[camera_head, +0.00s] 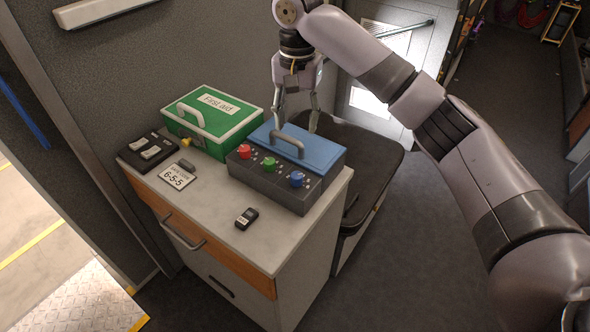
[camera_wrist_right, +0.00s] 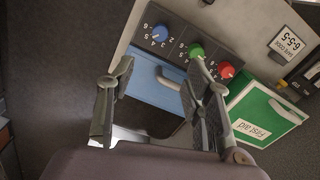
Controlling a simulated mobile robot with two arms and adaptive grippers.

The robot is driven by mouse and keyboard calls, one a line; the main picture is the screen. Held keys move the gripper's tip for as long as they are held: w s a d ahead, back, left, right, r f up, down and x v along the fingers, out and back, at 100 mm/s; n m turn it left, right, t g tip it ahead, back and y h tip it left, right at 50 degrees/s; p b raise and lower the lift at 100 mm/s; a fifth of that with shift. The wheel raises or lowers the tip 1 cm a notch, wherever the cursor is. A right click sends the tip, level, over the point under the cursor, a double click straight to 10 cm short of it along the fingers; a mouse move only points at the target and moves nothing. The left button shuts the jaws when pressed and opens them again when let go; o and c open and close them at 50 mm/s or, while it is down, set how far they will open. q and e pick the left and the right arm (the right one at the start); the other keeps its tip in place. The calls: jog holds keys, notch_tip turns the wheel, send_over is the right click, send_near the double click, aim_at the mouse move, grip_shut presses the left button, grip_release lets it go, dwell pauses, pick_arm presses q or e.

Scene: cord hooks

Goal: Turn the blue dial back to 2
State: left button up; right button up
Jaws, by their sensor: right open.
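A dark grey box with a blue lid (camera_head: 312,146) and a grey handle stands on a small cabinet. Its front carries a red dial (camera_head: 245,151), a green dial (camera_head: 269,164) and the blue dial (camera_head: 297,179). The blue dial also shows in the right wrist view (camera_wrist_right: 160,33), with numbers around it; its exact setting is too small to read surely. My right gripper (camera_head: 295,119) is open and empty, above and behind the blue lid, apart from the dials. In the right wrist view its fingers (camera_wrist_right: 163,95) frame the lid. My left gripper is not in view.
A green first aid box (camera_head: 233,112) stands left of the blue-lidded box. A card reading 6-5-5 (camera_head: 174,178), a black switch panel (camera_head: 150,150) and a small black device (camera_head: 246,218) lie on the cabinet top (camera_head: 215,215). A dark padded seat (camera_head: 375,155) is behind right.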

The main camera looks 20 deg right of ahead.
aim_at(297, 175)
notch_tip(297, 175, down, 17)
jog(key=shift+f+p, duration=0.1)
jog(key=shift+p, duration=0.55)
grip_shut()
dwell(0.4)
